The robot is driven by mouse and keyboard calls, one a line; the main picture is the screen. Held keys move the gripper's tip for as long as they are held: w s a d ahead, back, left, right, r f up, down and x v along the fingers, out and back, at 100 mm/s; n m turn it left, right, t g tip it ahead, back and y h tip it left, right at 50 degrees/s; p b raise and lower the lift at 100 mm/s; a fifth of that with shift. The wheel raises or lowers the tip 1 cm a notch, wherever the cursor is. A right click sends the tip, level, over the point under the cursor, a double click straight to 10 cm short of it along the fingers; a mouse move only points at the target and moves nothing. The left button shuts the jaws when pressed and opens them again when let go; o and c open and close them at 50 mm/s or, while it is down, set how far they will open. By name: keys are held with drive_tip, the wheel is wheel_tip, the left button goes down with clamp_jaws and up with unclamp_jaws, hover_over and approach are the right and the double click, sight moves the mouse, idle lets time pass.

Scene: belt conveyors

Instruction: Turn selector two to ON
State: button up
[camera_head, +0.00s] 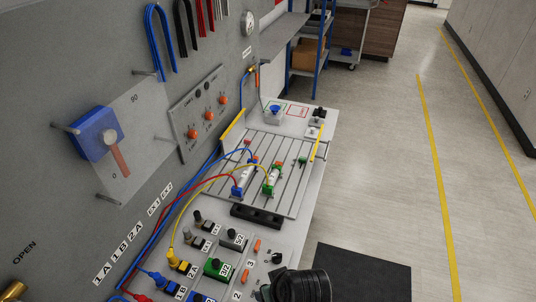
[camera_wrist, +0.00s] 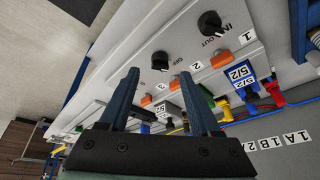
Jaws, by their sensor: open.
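A small black selector knob (camera_wrist: 160,60) sits on the light panel beside a label reading OFF; a "2" label (camera_wrist: 197,65) is nearby. It lines up between my open fingertips in the wrist view, with a gap ahead of them. I cannot tell which way its pointer faces. In the head view a black knob (camera_head: 277,258), apparently the same one, shows at the panel's front edge, just beyond my gripper. My gripper (camera_wrist: 160,76) is open and empty. In the head view my dark wrist is at the bottom, its fingertips unclear.
A larger black knob marked IN and OUT (camera_wrist: 209,23) stands beside the selector. Orange parts (camera_wrist: 175,84) lie along the panel. Valves with coloured hoses, such as a green valve (camera_head: 217,268), crowd the left. The floor (camera_head: 375,180) to the right is open.

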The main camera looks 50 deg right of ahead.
drive_tip(key=shift+x, duration=2.6)
drive_tip(key=shift+c, duration=0.2)
clamp_jaws()
